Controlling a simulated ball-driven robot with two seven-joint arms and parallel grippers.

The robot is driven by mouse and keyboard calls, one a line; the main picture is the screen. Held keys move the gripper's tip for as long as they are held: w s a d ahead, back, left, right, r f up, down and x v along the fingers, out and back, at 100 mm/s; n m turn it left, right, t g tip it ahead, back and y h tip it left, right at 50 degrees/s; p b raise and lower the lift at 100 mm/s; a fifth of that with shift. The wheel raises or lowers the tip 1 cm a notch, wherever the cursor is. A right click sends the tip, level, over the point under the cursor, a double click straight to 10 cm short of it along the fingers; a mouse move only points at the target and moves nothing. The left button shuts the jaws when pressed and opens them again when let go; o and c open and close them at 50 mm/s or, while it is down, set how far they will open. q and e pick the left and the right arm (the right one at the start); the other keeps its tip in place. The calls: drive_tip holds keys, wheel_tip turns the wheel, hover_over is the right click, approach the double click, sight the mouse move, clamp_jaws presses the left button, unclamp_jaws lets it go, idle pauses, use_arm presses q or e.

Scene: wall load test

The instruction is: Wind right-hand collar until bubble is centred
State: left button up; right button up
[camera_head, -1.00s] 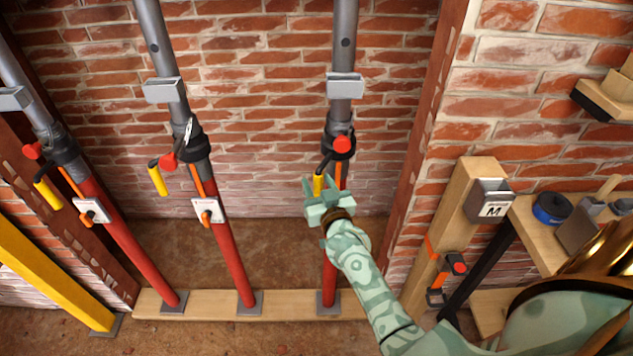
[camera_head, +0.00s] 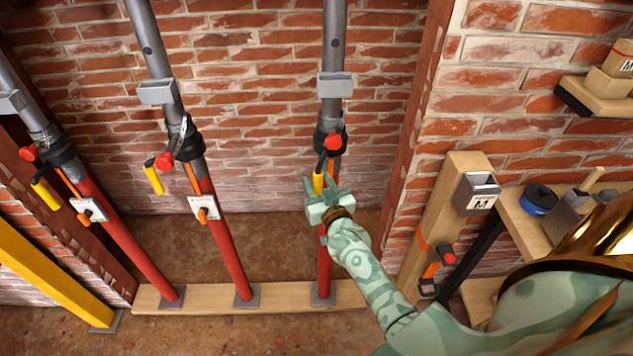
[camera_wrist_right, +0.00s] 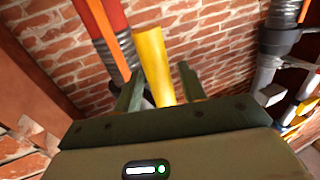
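The right-hand prop has a grey upper tube (camera_head: 334,40), a dark collar (camera_head: 328,130) with a red knob (camera_head: 333,142), and a red lower tube (camera_head: 325,265). A yellow handle (camera_head: 318,183) hangs from this collar. My right gripper (camera_head: 322,190) is at the handle. In the right wrist view the yellow handle (camera_wrist_right: 152,62) stands between my right gripper's two spread fingers (camera_wrist_right: 161,85), with a gap on its right side. No bubble can be made out; my gripper covers part of the prop below the collar. My left gripper is out of view.
Two similar props stand left, the middle one with a white plate (camera_head: 204,207). A yellow brace (camera_head: 50,275) leans at far left. A timber post (camera_head: 440,215) and a bench with blue tape (camera_head: 538,200) stand right. A wooden sole plate (camera_head: 285,297) carries the props.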

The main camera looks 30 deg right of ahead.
drive_tip(key=p+v, duration=0.2)
drive_tip(key=v, duration=1.4)
drive_tip(key=shift+s+f, duration=0.1)
drive_tip(key=shift+s, duration=0.05)
drive_tip(key=s+a+f+n+g+y, duration=0.1)
drive_tip(key=s+a+f+g+y, duration=0.15)
drive_tip(key=s+f, duration=0.45)
drive_tip(key=s+a+f+n+g+y, duration=0.1)
drive_tip(key=s+a+f+g, duration=0.25)
drive_tip(key=f, duration=0.85)
drive_tip(key=s+a+f+n+g+y, duration=0.1)
drive_tip(key=s+a+f+g, duration=0.3)
drive_tip(key=f, duration=0.5)
drive_tip(key=s+d+f+n+g, duration=0.1)
drive_tip(key=s+f+g, duration=0.1)
drive_tip(key=s, duration=0.5)
drive_tip(key=s+d+f+n+g+b, duration=0.1)
drive_tip(key=s+d+f+g, duration=0.1)
drive_tip(key=s+f, duration=0.3)
drive_tip(key=s+d+f+n+g+b, duration=0.1)
drive_tip(key=s+f, duration=0.3)
drive_tip(key=s, duration=0.4)
drive_tip(key=shift+s+d+n+g, duration=0.3)
drive_tip(key=shift+d+g, duration=0.25)
drive_tip(key=shift+g, duration=0.25)
